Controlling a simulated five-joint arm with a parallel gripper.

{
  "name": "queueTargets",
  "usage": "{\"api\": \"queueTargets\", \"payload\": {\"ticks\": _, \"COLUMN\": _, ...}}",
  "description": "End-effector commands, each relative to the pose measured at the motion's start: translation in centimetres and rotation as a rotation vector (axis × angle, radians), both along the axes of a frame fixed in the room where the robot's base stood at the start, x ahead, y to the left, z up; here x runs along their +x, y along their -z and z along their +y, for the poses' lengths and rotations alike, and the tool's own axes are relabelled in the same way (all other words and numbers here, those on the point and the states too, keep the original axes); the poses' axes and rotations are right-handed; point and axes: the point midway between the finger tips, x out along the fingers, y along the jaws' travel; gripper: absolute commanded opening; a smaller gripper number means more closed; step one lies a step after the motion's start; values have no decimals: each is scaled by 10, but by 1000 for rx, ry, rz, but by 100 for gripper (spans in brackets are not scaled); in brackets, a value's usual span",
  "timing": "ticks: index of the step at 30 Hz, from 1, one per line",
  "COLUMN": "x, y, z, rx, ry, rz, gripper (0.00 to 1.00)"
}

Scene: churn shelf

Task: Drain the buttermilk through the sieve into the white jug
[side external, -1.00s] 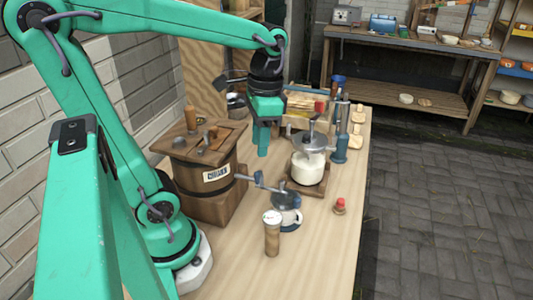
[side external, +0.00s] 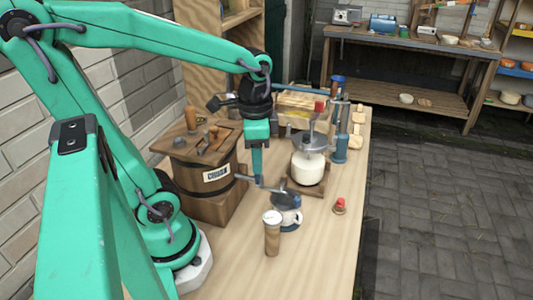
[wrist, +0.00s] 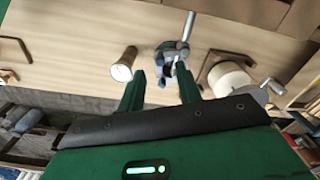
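A grey metal sieve (side external: 285,201) with a long handle rests over the small white jug (side external: 290,219), which has a dark blue band. The handle points left toward the wooden tub. My gripper (side external: 257,177) points down, its tips close to the sieve handle; I cannot tell whether they touch it. In the wrist view, the fingers of my gripper (wrist: 160,88) stand apart, with the sieve (wrist: 172,65) showing beyond them. A glass jar of white liquid (side external: 308,169), with a grey crank lid, stands on a wooden base behind the jug. The jug's inside is hidden.
A wooden tub (side external: 205,178) with tools on its lid stands left of my gripper. A wooden cylinder with a white top (side external: 272,234) stands in front of the jug. A small red-topped piece (side external: 339,206) is at the right. The front table is clear.

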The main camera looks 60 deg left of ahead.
Motion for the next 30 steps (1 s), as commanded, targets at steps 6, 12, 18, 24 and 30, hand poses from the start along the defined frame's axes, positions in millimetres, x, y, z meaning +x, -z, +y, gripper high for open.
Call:
{"api": "queueTargets", "payload": {"ticks": 6, "x": 0, "y": 25, "z": 0, "rx": -1, "ry": 0, "rz": 4, "gripper": 34}}
{"api": "queueTargets", "payload": {"ticks": 12, "x": 0, "y": 36, "z": 0, "rx": -1, "ry": -1, "rz": 1, "gripper": 34}}
{"api": "queueTargets", "payload": {"ticks": 18, "x": 0, "y": 37, "z": 0, "rx": 0, "ry": 0, "rz": 0, "gripper": 34}}
{"api": "queueTargets", "payload": {"ticks": 24, "x": 0, "y": 37, "z": 0, "rx": 0, "ry": 0, "rz": 0, "gripper": 15}}
{"api": "queueTargets", "payload": {"ticks": 30, "x": 0, "y": 37, "z": 0, "rx": 0, "ry": 0, "rz": 1, "gripper": 0}}
